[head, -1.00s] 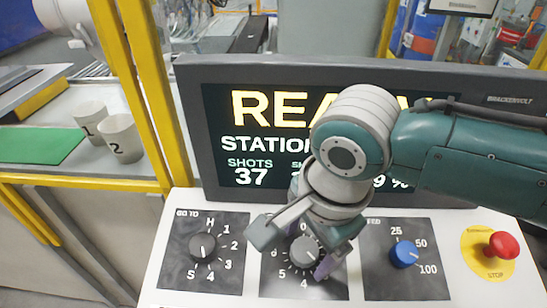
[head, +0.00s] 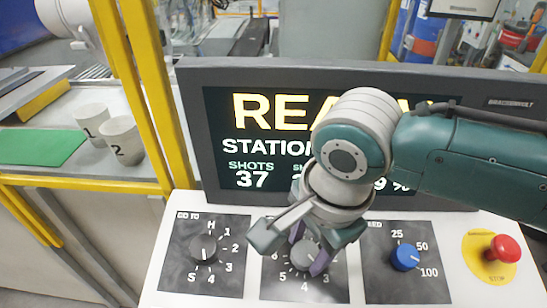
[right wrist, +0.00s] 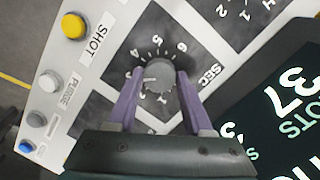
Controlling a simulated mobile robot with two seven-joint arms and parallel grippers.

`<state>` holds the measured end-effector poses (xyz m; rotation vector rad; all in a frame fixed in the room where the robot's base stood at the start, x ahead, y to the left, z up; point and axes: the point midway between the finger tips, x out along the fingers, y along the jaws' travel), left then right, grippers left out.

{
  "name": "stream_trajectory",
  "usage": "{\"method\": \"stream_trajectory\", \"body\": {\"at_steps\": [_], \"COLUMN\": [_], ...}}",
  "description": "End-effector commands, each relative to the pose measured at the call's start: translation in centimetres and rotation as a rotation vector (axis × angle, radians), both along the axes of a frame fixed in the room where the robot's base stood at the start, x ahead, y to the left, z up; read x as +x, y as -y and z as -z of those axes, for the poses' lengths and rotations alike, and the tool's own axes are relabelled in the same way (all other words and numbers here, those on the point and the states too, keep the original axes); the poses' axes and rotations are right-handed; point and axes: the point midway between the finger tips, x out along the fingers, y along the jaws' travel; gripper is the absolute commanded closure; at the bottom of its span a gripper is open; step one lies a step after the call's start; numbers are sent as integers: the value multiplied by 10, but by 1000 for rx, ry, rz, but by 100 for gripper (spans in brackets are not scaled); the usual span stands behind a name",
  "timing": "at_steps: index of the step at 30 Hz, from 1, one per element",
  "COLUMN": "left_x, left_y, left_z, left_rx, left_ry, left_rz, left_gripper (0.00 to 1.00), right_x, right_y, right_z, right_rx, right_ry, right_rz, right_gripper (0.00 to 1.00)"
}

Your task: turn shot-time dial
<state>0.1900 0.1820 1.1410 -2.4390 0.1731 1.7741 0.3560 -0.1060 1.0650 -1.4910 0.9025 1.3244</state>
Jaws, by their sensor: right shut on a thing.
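The shot-time dial (head: 304,257) is a grey knob on the middle dark plate of the white control panel, marked with numbers and SEC. In the right wrist view the dial (right wrist: 160,77) sits between the two purple fingers, with its white pointer line toward the left, near the 3. My right gripper (head: 307,250) reaches down over the dial and is shut on its sides; its body and fingers hide part of the dial and its scale in the head view. My left gripper is not in view.
A black GO TO dial (head: 203,248) is left of the gripper, a blue speed dial (head: 405,257) right of it. A red stop button (head: 503,249) is at far right. The screen (head: 250,140) stands close behind. A yellow SHOT button (right wrist: 73,25) shows in the wrist view.

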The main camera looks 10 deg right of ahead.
Motion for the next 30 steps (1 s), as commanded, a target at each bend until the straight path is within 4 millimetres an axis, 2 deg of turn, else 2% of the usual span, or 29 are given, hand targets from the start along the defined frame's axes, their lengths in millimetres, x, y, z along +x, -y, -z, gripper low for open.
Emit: {"method": "stream_trajectory", "body": {"at_steps": [8,15,30], "left_x": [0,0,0], "left_y": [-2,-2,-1], "left_z": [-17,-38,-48], "left_rx": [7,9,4], "left_ry": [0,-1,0], "left_rz": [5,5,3], "left_gripper": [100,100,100], "right_x": [-2,-2,0], "right_y": [-1,-2,-3], "right_z": [-3,-4,-1], "right_rx": [-18,-61,-181], "right_ry": [-13,-28,-57], "right_rz": [-73,-245,-705], "right_gripper": [100,100,100]}}
